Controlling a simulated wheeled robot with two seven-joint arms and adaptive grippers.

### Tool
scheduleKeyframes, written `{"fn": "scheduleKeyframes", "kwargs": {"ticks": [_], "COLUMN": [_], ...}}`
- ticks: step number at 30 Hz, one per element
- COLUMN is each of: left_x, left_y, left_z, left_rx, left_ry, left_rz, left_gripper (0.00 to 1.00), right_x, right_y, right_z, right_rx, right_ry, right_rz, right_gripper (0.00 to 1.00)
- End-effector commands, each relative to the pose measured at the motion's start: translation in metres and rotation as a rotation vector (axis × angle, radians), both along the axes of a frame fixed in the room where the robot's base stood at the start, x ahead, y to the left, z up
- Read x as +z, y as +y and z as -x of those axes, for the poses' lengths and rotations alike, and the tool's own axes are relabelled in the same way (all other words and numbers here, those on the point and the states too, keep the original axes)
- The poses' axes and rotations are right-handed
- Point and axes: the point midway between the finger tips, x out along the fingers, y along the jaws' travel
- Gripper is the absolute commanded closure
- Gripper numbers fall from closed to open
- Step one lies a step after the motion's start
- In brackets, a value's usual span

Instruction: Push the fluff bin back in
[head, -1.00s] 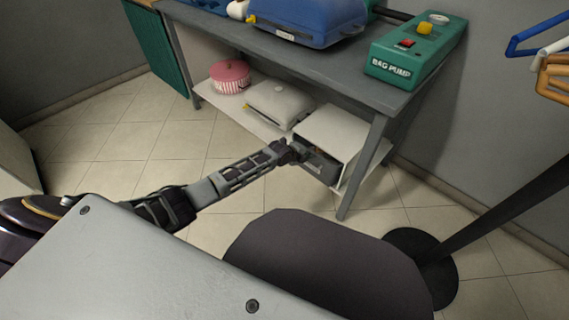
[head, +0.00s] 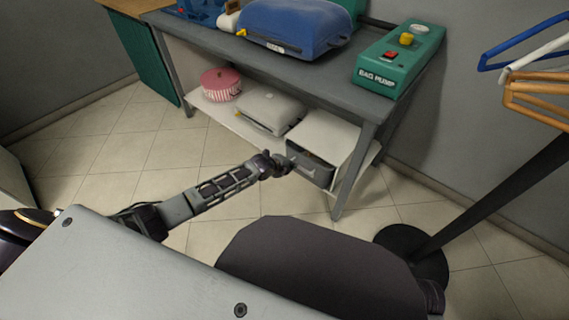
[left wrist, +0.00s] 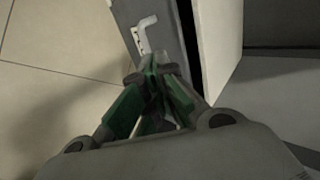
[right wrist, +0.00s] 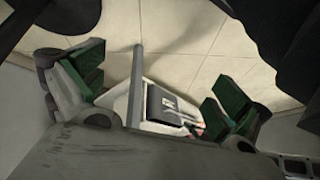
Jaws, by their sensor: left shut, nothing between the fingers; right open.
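The fluff bin (head: 318,174) is a grey drawer with a pale handle, low in a white housing (head: 325,132) on the table's lower shelf. In the left wrist view its front (left wrist: 172,28) and handle (left wrist: 146,36) show, with a dark gap between the front and the housing (left wrist: 218,45). My left gripper (head: 284,164) is shut and empty, just in front of the bin's handle side. In the left wrist view its fingertips (left wrist: 155,66) are close below the handle; I cannot tell whether they touch. My right gripper (right wrist: 150,80) is open, away from the bin.
A table leg (head: 352,170) stands right of the bin. A grey case (head: 268,108) and pink striped box (head: 221,84) share the shelf. A blue case (head: 295,28) and green bag pump (head: 400,60) stand above. A rack base (head: 412,252) is at right. Floor tiles at left are clear.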

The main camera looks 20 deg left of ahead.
Motion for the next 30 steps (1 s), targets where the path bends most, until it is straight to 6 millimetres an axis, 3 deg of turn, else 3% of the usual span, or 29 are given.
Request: {"fn": "scheduleKeyframes", "kwargs": {"ticks": [9, 15, 28, 30], "left_x": [0.022, 0.031, 0.033, 0.033], "left_y": [0.009, 0.013, 0.013, 0.013], "left_z": [0.023, 0.033, 0.036, 0.036], "left_rx": [-0.001, 0.000, 0.000, -0.001], "left_ry": [0.001, 0.000, 0.000, 0.001], "left_rz": [-0.001, -0.002, -0.002, -0.001], "left_gripper": [1.00, 1.00, 1.00, 0.94], "right_x": [0.036, 0.049, 0.053, 0.053], "right_y": [-0.010, -0.015, -0.017, -0.017], "right_z": [0.004, 0.007, 0.009, 0.009], "right_rx": [0.009, 0.011, 0.011, 0.011], "right_ry": [0.044, 0.067, 0.075, 0.075], "right_rz": [0.051, 0.074, 0.084, 0.084], "right_gripper": [0.00, 0.00, 0.00, 0.00]}}
